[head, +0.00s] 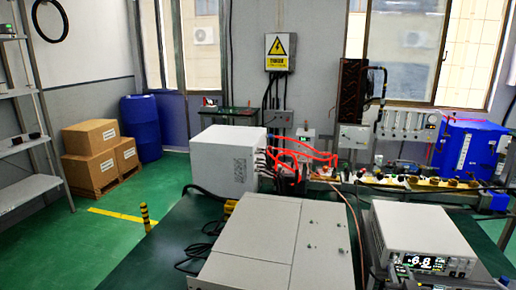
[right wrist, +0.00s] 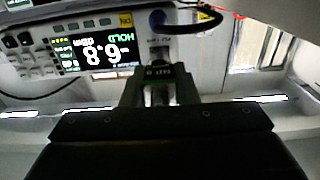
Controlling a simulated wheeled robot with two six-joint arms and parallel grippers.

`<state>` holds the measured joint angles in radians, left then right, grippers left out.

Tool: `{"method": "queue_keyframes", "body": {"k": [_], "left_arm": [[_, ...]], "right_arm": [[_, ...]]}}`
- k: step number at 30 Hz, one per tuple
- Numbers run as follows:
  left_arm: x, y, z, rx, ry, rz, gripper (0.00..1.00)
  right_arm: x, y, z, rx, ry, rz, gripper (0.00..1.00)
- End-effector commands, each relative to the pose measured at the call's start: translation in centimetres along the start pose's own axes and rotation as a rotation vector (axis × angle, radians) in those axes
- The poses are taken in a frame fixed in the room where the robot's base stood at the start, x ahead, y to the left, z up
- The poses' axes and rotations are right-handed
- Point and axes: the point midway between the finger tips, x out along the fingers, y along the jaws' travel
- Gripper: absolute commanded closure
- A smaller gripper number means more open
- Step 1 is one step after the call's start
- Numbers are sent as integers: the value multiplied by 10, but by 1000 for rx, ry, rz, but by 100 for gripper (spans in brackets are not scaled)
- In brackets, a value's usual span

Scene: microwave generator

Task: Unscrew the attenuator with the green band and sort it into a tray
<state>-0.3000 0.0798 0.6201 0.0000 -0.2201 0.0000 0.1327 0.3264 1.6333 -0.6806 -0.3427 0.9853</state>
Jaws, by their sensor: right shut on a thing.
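In the right wrist view, my right gripper (right wrist: 160,88) is shut on a small attenuator (right wrist: 158,72) with a dark greenish label. Most of it is hidden between the fingers. The attenuator is at the front panel of a white bench instrument (right wrist: 40,45), which appears upside down with a lit display. I cannot tell whether its thread is still engaged. The same instrument (head: 420,225) stands at the lower right in the head view, where only a little of my right gripper seems to show at its left front edge. My left gripper is not in view. No sorting tray can be made out.
A large beige cabinet (head: 270,240) fills the bench's middle, left of the instrument. A white box (head: 232,160) with red cables (head: 300,150) stands behind it. A thin orange cable (head: 353,205) runs down between cabinet and instrument. A blue case (head: 468,148) is at the back right.

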Motion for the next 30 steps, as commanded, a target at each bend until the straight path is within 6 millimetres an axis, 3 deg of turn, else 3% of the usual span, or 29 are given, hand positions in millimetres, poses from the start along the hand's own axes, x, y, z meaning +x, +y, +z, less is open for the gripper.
{"method": "queue_keyframes", "body": {"k": [30], "left_arm": [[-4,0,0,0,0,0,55]], "right_arm": [[-40,0,-1,-1,1,0,100]]}}
